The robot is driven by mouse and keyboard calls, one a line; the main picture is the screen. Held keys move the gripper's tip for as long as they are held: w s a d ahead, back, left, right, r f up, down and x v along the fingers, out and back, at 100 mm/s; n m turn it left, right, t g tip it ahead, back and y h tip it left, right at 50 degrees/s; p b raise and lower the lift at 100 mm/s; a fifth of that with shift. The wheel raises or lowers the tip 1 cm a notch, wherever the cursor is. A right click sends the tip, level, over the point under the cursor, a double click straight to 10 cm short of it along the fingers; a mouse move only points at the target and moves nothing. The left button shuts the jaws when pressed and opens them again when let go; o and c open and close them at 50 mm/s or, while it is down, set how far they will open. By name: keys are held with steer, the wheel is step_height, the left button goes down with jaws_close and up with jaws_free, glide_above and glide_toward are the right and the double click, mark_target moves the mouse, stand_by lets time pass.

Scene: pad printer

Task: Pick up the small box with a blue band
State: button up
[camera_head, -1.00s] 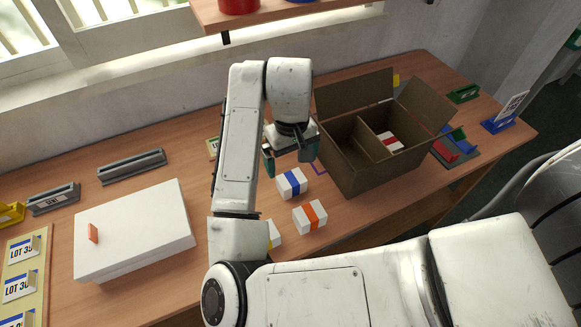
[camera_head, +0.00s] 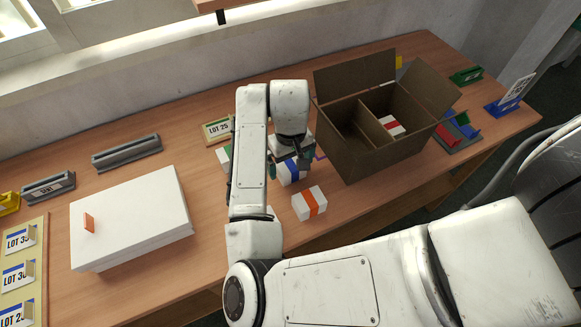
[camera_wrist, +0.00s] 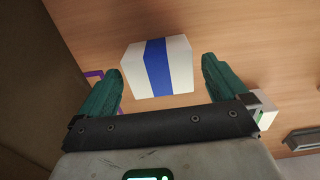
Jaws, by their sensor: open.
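The small white box with a blue band (camera_head: 292,172) lies on the table, left of the cardboard box, partly hidden by my gripper in the head view. The wrist view shows the blue-banded box (camera_wrist: 157,68) whole, between and slightly beyond my two fingertips. My gripper (camera_wrist: 160,75) is open and empty, with one green finger to either side of the box and visible gaps. In the head view my gripper (camera_head: 289,168) is low over the box.
A white box with an orange band (camera_head: 309,203) lies just in front. The open cardboard box (camera_head: 362,158) stands close on the right, with a red-banded box (camera_head: 391,125) inside. A large white lidded box (camera_head: 130,220) is at left. A green-marked box (camera_head: 224,156) is behind my arm.

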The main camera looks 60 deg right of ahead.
steer(key=shift+f, duration=0.75)
steer(key=shift+c, duration=0.3)
steer(key=c, duration=0.9)
steer(key=shift+r, duration=0.1)
steer(key=shift+c, duration=0.2)
